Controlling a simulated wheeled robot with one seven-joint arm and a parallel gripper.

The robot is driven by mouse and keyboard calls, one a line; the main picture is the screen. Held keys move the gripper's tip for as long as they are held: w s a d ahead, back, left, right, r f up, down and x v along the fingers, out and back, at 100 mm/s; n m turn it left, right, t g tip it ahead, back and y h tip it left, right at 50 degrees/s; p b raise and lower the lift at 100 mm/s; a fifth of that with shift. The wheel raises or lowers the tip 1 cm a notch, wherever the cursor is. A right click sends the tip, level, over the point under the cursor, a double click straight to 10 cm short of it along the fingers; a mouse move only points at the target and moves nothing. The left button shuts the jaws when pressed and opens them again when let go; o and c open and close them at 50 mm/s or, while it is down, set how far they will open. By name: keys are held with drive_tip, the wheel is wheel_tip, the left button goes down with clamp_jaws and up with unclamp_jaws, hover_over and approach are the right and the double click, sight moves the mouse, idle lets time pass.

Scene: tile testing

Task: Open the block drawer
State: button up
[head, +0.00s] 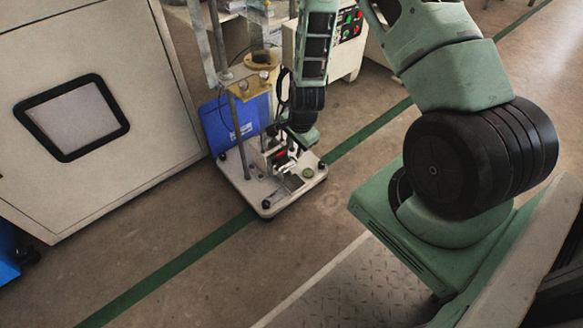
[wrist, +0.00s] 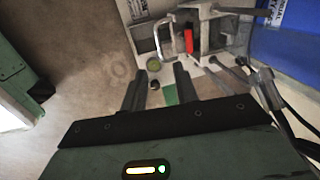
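A testing device with a white base plate (head: 242,185) stands on the floor. On it is a metal block fixture (head: 292,183) with a small red part (head: 280,154); I cannot tell which part is the block drawer. In the wrist view, the fixture (wrist: 207,35) has a bent metal handle (wrist: 157,38) beside the red part (wrist: 188,41). My gripper (wrist: 160,80) is open, its two dark fingers apart with nothing held between them. The fingertips point toward the fixture and handle, seemingly apart from them. In the head view, my wrist and gripper partly hide the device.
A round green knob (wrist: 153,65) sits on the plate near my fingertips. Upright rods (head: 217,35) and a blue panel (head: 235,122) stand behind the fixture. A large beige cabinet (head: 150,150) is at left. A control box (head: 350,40) stands behind. The floor in front is clear.

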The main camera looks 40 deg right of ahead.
sight(291, 167)
wheel_tip(291, 167, down, 9)
drive_tip(key=w+b, duration=0.1)
drive_tip(key=b, duration=0.3)
drive_tip(key=shift+w, duration=0.3)
drive_tip(key=shift+c, duration=0.3)
clamp_jaws()
